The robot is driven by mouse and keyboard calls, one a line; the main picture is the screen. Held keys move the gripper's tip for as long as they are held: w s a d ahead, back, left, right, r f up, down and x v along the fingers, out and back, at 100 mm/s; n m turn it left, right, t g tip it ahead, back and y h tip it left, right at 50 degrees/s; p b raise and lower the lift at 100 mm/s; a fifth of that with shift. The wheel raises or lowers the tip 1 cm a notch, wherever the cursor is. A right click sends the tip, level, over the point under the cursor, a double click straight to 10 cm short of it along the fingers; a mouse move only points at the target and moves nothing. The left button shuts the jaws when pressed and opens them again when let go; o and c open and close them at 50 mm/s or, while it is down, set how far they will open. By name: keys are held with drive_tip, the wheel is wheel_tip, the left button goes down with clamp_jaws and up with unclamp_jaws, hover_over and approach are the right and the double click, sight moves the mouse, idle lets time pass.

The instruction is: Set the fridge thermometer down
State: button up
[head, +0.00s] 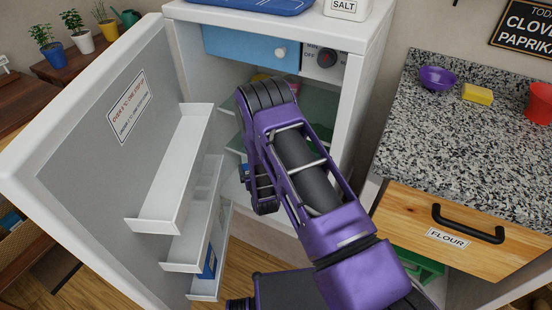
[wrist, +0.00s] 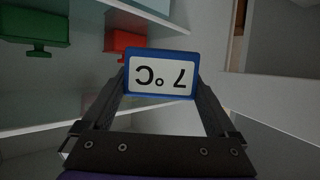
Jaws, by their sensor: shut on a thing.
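The fridge thermometer (wrist: 161,75) is a small blue-framed plate with a white face reading "7 °C", upside down in the wrist view. My gripper (wrist: 161,88) is shut on it, with one finger at each side. In the head view my gripper (head: 262,195) is inside the open fridge (head: 352,90), partly hidden by my arm, and a bit of blue shows beside it. I cannot tell from the wrist view whether the thermometer touches a surface. Pale shelves (wrist: 75,128) run behind and left of it.
The fridge door (head: 90,130) stands open at the left, with white door racks (head: 180,165). A blue compartment front (head: 240,46) and a dial (head: 323,60) are above my arm. In the wrist view a red thing (wrist: 125,30) and a green thing (wrist: 35,27) are near the thermometer.

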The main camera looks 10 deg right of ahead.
drive_tip(key=shift+s+a+f+n+y, duration=0.2)
drive_tip(key=shift+a+f+n+y, duration=0.25)
drive_tip(key=shift+f, duration=0.2)
drive_tip(key=w+d+f, duration=0.1)
drive_tip(key=w+d, duration=0.2)
drive_tip(key=w, duration=0.2)
drive_tip(key=w+d+f+b, duration=0.1)
drive_tip(key=w+d, duration=0.3)
drive_tip(key=w, duration=0.1)
drive_tip(key=w+d+b, duration=0.1)
drive_tip(key=w+d, duration=0.2)
drive_tip(key=w, duration=0.3)
drive_tip(key=shift+d+f, duration=0.2)
drive_tip(key=shift+f, duration=0.2)
wheel_tip(320, 180, down, 4)
drive_tip(key=shift+b, duration=0.55)
drive_tip(key=shift+w+d+f, duration=0.15)
drive_tip(key=o, duration=1)
drive_tip(key=shift+f, duration=0.15)
